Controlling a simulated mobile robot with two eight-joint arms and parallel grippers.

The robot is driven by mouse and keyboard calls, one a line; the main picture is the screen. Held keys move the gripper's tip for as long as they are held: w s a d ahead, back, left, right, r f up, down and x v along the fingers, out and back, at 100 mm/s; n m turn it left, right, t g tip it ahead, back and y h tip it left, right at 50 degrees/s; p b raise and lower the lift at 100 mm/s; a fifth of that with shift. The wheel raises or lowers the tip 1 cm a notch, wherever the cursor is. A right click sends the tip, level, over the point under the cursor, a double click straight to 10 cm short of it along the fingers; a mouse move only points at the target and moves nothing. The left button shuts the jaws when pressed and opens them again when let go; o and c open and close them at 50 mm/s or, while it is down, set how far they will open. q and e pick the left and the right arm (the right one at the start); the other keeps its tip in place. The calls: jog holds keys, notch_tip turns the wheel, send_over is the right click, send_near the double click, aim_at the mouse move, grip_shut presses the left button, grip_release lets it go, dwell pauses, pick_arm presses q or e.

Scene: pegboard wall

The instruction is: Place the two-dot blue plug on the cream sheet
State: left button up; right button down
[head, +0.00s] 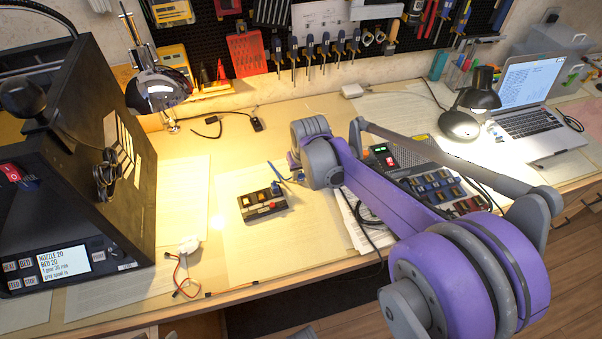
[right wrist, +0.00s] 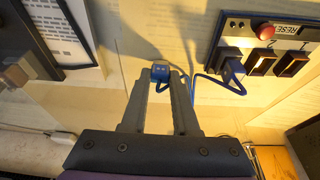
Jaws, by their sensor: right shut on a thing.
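My right gripper (right wrist: 160,84) is shut on a small blue plug (right wrist: 160,72) at its fingertips; the dots on it are too small to read. A blue cable (right wrist: 208,77) runs from it to a second blue plug (right wrist: 232,70), seated in a socket box (right wrist: 265,42) with a red button. In the head view the box (head: 262,204) stands just left of the gripper, whose fingers are mostly hidden by my purple arm. A pale sheet (head: 240,262) lies under the box, another (head: 183,195) to its left. I cannot tell which is the cream sheet. My left gripper is out of view.
A black printer-like machine (head: 75,150) stands at the left. A switch panel (head: 440,180) with several plugs lies behind my right arm. A lamp (head: 478,100) and laptop (head: 530,110) are at back right.

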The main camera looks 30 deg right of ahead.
jog(key=c, duration=1.1)
grip_release()
jog(key=shift+f, duration=0.15)
jog(key=o, duration=0.4)
jog(key=shift+s+r, duration=0.1)
jog(key=shift+r, duration=0.5)
jog(key=d+p+v, duration=0.1)
jog(key=p+v, duration=0.1)
jog(key=v, duration=0.8)
jog(key=s+a+f+n, duration=0.1)
jog(key=s+a+f, duration=0.2)
jog(key=s, duration=0.3)
jog(key=s+a+f+n+t, duration=0.1)
jog(key=s+a+f, duration=0.2)
jog(key=s, duration=0.4)
jog(key=s+a+f, duration=0.3)
jog(key=s+a, duration=0.1)
jog(key=s, duration=0.2)
jog(key=shift+s+a+n+t+y, duration=0.3)
jog(key=shift+s+n+t+y, duration=0.1)
